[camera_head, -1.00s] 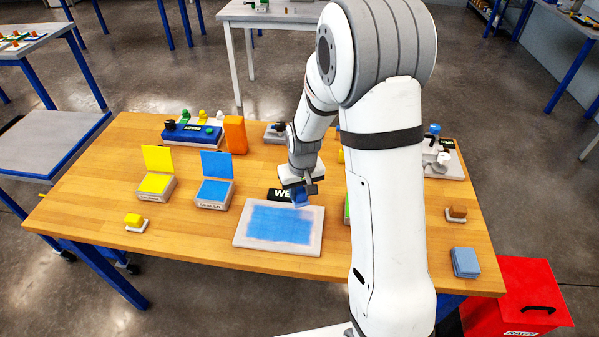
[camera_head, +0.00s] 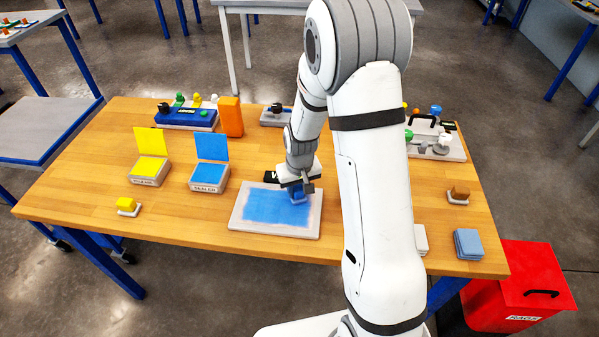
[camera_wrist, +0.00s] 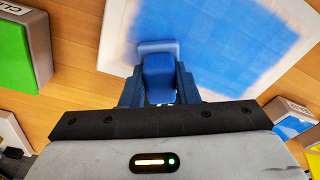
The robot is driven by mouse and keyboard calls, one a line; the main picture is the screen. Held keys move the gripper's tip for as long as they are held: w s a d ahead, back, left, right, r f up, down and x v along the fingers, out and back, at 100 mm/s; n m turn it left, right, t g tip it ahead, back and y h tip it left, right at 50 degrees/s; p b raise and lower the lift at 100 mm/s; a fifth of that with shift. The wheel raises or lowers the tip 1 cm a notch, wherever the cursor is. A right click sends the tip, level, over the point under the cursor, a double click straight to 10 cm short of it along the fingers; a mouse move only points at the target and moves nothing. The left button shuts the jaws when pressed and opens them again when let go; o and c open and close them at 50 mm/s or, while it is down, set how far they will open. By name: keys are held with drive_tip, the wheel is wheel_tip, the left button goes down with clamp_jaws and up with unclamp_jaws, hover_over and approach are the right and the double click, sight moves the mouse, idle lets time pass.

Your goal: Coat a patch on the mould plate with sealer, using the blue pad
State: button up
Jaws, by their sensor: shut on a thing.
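My gripper (camera_head: 297,187) is shut on the blue pad (camera_head: 299,196), which also shows between the fingers in the wrist view (camera_wrist: 158,75). The pad is over the right part of the mould plate (camera_head: 235,218), at the edge of the blue coat; I cannot tell for sure whether it touches. The plate is pale, with a broad blue patch (camera_head: 268,208) whose edges are uneven. The plate also shows in the wrist view (camera_wrist: 112,40). The sealer box (camera_head: 209,180) stands open to the left behind the plate, with a blue pad face inside and its lid up.
A yellow open box (camera_head: 150,170) and a yellow pad (camera_head: 128,206) are on the left. An orange block (camera_head: 230,117) and a blue rack (camera_head: 187,117) stand at the back. Blue cloths (camera_head: 468,244) lie at right, above a red bin (camera_head: 515,290). My arm hides the table's middle right.

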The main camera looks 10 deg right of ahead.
drive_tip(key=shift+d+r, duration=0.15)
drive_tip(key=shift+d, duration=0.2)
drive_tip(key=shift+s+d+p, duration=0.25)
drive_tip(key=shift+d+p, duration=0.05)
drive_tip(key=shift+s+d+f, duration=0.15)
drive_tip(key=shift+d, duration=0.45)
drive_tip(key=shift+s+d+f, duration=0.1)
drive_tip(key=shift+s+d, duration=0.05)
drive_tip(key=shift+d, duration=0.45)
drive_tip(key=shift+s+r+p, duration=0.1)
drive_tip(key=shift+p, duration=0.4)
drive_tip(key=shift+a, duration=0.25)
drive_tip(key=shift+w+a+f+b, duration=0.15)
drive_tip(key=shift+w+a+b, duration=0.15)
drive_tip(key=shift+a, duration=0.45)
drive_tip(key=shift+w+a+f+b, duration=0.15)
drive_tip(key=shift+w+a, duration=0.15)
drive_tip(key=shift+a, duration=0.45)
drive_tip(key=shift+a+r+p, duration=0.1)
drive_tip(key=shift+r+p, duration=2.05)
drive_tip(key=shift+r, duration=2.05)
drive_tip(key=shift+f, duration=0.1)
